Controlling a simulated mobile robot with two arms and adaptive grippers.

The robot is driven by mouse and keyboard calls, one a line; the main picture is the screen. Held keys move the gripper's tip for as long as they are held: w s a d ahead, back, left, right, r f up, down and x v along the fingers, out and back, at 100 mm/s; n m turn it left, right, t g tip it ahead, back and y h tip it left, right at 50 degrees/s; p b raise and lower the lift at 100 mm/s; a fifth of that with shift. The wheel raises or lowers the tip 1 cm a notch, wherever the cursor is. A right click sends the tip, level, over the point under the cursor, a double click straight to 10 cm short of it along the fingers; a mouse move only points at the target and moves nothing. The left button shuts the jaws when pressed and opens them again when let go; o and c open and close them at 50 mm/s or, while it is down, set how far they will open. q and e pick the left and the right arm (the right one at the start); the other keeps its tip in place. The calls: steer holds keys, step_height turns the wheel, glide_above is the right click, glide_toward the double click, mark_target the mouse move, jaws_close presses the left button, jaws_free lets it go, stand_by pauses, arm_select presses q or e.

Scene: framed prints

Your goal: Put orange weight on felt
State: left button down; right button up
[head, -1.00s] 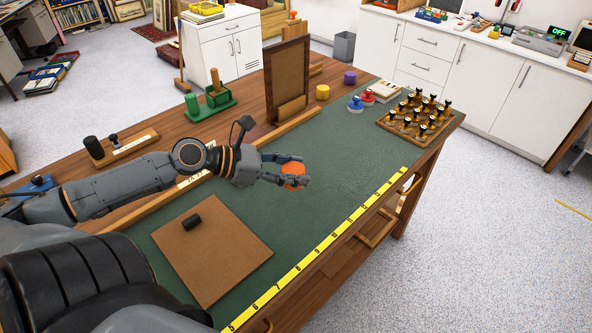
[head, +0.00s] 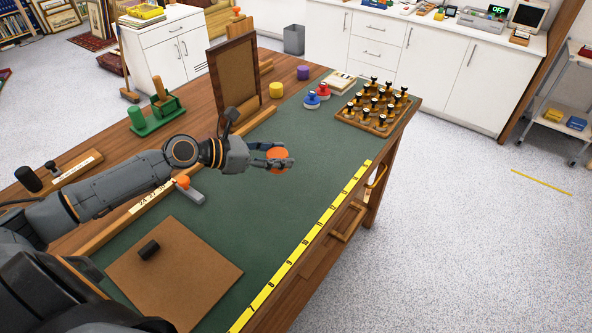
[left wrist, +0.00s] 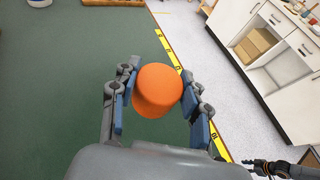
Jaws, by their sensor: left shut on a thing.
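My left gripper (head: 268,158) is shut on the orange weight (head: 278,158) and holds it over the green felt (head: 262,206) of the bench top. In the left wrist view the orange weight (left wrist: 158,88) is a short cylinder between the blue finger pads, with felt (left wrist: 70,60) below and beside it. The weight looks raised above the felt, but the gap is hard to judge. A dark jointed part at the lower right of the left wrist view looks like my right gripper (left wrist: 272,167); its fingers are too small to read.
A brown board (head: 178,268) with a black cylinder (head: 149,249) lies at the near left. A yellow tape (head: 310,238) runs along the front edge. A peg rack (head: 374,108), blue and red knobs and an upright frame (head: 235,78) stand farther back. The middle felt is clear.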

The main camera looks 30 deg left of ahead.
arm_select(q)
steer(key=w+f, duration=0.1)
steer(key=w+d+f, duration=0.1)
steer(key=w+f, duration=0.3)
steer(key=shift+w+d+f, duration=0.2)
steer(key=shift+w+d, duration=0.05)
steer(key=shift+d, duration=0.05)
steer(key=shift+w+d+f+b, duration=0.2)
steer(key=shift+w+f+b, duration=0.1)
steer(key=shift+f, duration=0.15)
step_height(320, 180, down, 2)
steer(key=shift+f, duration=0.2)
steer(key=shift+w+f, duration=0.1)
steer(key=shift+f, duration=0.3)
arm_select(e)
steer(key=shift+s+d+f, duration=0.15)
steer(key=shift+s+f, duration=0.25)
steer(key=shift+s, duration=0.15)
